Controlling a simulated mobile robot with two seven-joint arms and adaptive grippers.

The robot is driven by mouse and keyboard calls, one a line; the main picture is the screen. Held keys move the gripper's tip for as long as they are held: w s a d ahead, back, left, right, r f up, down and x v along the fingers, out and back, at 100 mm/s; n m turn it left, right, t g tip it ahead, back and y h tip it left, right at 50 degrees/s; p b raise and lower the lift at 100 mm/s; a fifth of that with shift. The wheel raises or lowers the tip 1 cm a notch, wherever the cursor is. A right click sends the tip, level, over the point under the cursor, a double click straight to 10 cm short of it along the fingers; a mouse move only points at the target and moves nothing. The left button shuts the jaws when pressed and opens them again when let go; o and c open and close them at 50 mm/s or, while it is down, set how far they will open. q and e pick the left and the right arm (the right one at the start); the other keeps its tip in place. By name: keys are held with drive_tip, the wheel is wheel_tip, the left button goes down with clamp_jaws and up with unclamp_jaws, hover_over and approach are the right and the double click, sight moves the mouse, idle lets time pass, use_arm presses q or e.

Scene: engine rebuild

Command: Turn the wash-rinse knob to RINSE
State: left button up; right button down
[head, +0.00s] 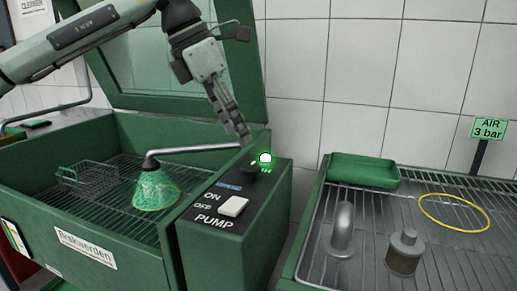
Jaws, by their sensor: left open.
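The dark wash-rinse knob (250,173) sits on top of the green control box (232,245) at the right of the wash basin. A blue label (229,186) lies in front of it, too small to read. The knob's pointer direction cannot be made out. My right gripper is not in view.
A white pump switch (233,206) is on the box's front part. A wire basket (85,182) sits in the basin. A rack (335,268) with parts stands right.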

sight(250, 166)
use_arm(q)
drive_tip(key=shift+y, duration=0.3)
drive_tip(key=x, duration=0.6)
drive_tip(key=shift+a+f+p, duration=0.15)
drive_tip(key=shift+f+p, duration=0.05)
drive_tip(key=shift+p, duration=0.15)
drive_tip(key=shift+f, duration=0.45)
drive_tip(key=shift+d+f, duration=0.1)
drive_tip(key=shift+d, duration=0.15)
drive_tip(key=shift+w, duration=0.1)
drive_tip(key=c, duration=1.1)
drive_tip(key=shift+c, duration=0.2)
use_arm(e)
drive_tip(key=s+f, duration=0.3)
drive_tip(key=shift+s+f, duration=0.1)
